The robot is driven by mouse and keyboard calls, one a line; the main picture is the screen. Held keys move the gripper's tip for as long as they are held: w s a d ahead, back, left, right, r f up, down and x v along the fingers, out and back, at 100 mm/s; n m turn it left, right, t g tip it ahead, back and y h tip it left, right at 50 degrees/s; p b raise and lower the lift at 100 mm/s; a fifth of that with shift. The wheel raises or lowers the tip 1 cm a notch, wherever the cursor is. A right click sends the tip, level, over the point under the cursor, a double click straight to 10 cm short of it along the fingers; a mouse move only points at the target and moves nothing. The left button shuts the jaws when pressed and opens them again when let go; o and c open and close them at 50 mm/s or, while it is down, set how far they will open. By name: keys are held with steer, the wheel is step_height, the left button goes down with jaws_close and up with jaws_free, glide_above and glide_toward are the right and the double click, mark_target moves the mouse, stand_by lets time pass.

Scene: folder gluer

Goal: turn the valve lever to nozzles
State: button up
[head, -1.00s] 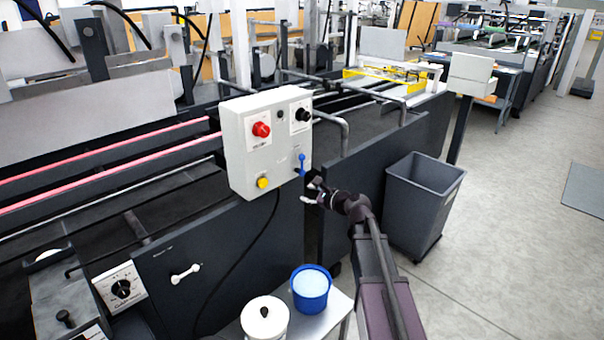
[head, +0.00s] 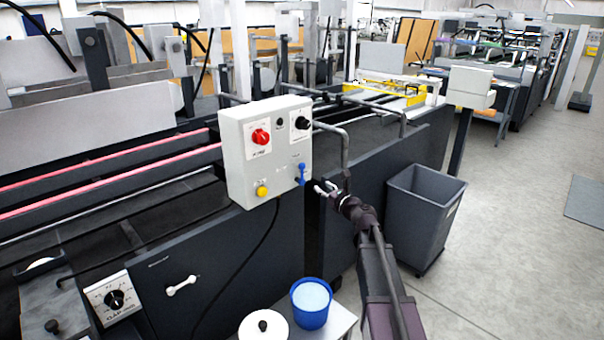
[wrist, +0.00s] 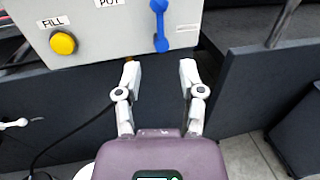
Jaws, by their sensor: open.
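The blue valve lever (head: 302,174) is on the lower right of the grey control box's front. In the wrist view the lever (wrist: 160,26) runs roughly up and down, with a "POT" label to its left; the top of the picture cuts it off. My gripper (head: 322,187) is to the right of and slightly below the lever in the head view. In the wrist view my gripper (wrist: 160,72) is open and empty, its two fingertips below the lever's lower end and apart from it.
The control box (head: 240,170) also carries a red knob (head: 261,138), a black knob (head: 303,123) and a yellow button (head: 262,191). A pipe rail (head: 345,150) runs just right of the box. A grey bin (head: 425,215) and a blue bucket (head: 311,303) stand nearby.

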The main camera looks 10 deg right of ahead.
mark_target(302, 170)
steer(key=x, duration=1.3)
steer(key=shift+w, duration=0.15)
jaws_close()
